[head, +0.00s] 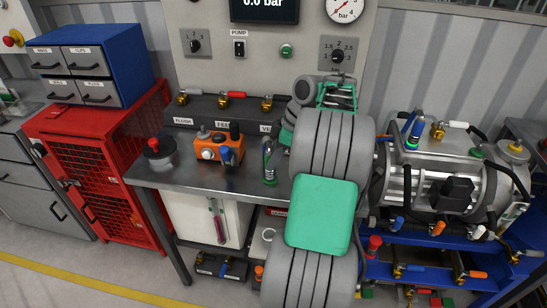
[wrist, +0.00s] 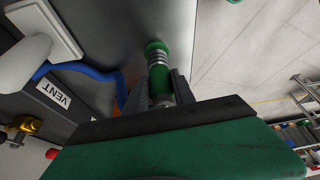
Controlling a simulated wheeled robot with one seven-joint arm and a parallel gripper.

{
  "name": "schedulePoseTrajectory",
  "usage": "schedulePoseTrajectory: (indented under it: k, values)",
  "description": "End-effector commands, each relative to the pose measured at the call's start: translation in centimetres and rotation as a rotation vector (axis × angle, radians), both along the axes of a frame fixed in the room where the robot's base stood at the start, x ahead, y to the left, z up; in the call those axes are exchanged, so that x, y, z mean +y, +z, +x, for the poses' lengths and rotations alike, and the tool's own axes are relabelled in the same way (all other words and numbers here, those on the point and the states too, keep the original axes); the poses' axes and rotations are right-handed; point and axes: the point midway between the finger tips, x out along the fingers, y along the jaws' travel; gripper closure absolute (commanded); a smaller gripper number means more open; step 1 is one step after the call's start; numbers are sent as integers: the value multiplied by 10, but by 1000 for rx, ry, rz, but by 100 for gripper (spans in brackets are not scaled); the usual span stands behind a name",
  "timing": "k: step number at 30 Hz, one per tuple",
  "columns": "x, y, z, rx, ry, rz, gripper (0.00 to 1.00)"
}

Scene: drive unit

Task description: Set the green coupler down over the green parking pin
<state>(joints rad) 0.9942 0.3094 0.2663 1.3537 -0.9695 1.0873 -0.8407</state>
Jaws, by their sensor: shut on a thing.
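My gripper (wrist: 161,90) is shut on the green coupler (wrist: 158,62), a slim green part with silver rings and a rounded green end, in the wrist view. The dark fingers lie on both sides of it. In the head view a green and silver upright part, which looks like the coupler (head: 270,161), shows at the bench's right side, just left of my arm. My arm hides most of the gripper there. I cannot make out the green parking pin, nor tell whether the coupler touches it.
An orange block (head: 207,149) with a blue part stands left of the coupler on the steel bench (head: 180,181). The dark valve manifold (head: 222,109) is behind, its VENT label (wrist: 53,94) close by. A silver drive unit (head: 440,183) stands right of my arm.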

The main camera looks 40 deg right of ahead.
Motion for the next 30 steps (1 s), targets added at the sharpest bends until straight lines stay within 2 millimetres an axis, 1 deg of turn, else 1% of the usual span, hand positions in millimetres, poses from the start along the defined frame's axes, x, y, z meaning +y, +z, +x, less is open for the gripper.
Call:
schedulePoseTrajectory:
  k: [20, 21, 30]
  values:
    - [0, -5, 0, -2, 0, -2, 100]
    - [0, -5, 0, -2, 0, -2, 68]
    - [0, -6, 0, -1, 0, -1, 44]
